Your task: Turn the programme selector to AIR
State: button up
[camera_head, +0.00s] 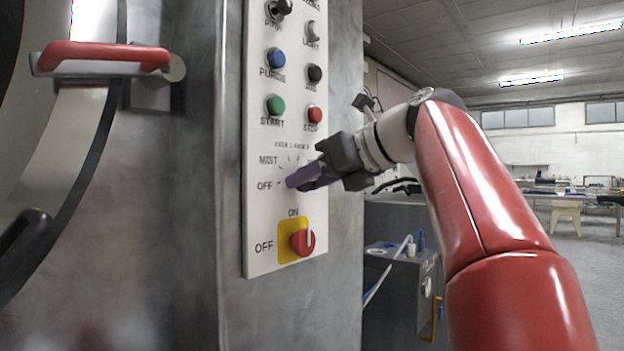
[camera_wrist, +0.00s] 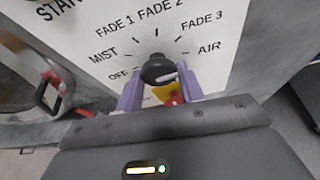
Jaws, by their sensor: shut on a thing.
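The programme selector, a black round knob (camera_wrist: 157,68), sits in the middle of its dial on the white panel (camera_head: 256,219). In the wrist view the dial labels run OFF, MIST, FADE 1, FADE 2, FADE 3 and AIR (camera_wrist: 209,47), with AIR at the right. My gripper (camera_head: 296,181) reaches the panel from the right. In the wrist view its purple fingers (camera_wrist: 159,82) stand on either side of the knob, shut on it. A pale mark shows on the knob, but I cannot tell which label it points to. In the head view the fingers hide the knob.
Below the selector is a red rotary switch (camera_head: 303,242) on a yellow plate. Above are the green START button (camera_head: 275,105), the red STOP button (camera_head: 315,114) and other controls. A red door handle (camera_head: 105,56) is at the left. The panel's right side opens onto the room.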

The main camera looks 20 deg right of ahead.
jog(key=shift+f+m+g+y, duration=0.1)
jog(key=shift+m+g+y, duration=0.3)
jog(key=shift+m, duration=0.5)
jog(key=o, duration=0.9)
jog(key=shift+o, duration=0.2)
jog(key=v, duration=0.7)
jog(key=shift+s+d, duration=0.25)
jog(key=shift+d, duration=0.05)
